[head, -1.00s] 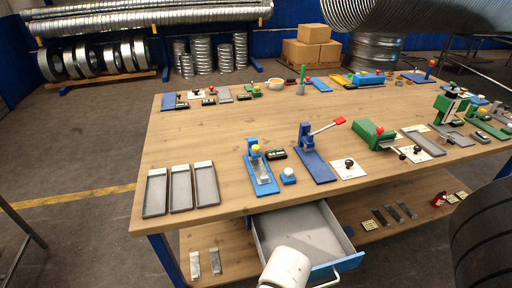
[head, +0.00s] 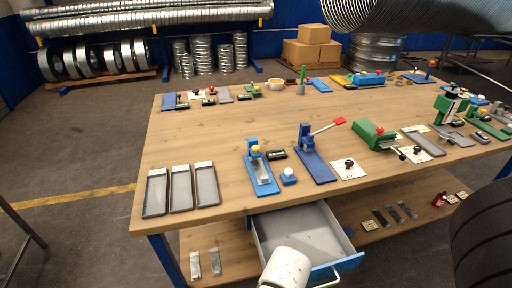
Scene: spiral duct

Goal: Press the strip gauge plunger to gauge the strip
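A blue bench fixture (head: 262,178) stands near the front edge of the table, with a yellow knob (head: 256,149) on top of its upright post. It looks like the strip gauge, and the knob looks like its plunger, but I see no readable label. A grey metal piece lies on its base below the knob. A small dark green box with a display (head: 277,154) sits just right of the post. A blue block with a white button (head: 289,174) stands at its lower right. My gripper is not in view; only a white part of my arm shows at the bottom centre, apart from the fixture.
Three grey trays (head: 181,188) lie to the left. A blue lever press with a red handle (head: 314,155) stands to the right, a green device (head: 375,135) beyond it. An open drawer (head: 300,236) juts out below the front edge. The table middle (head: 235,120) is clear.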

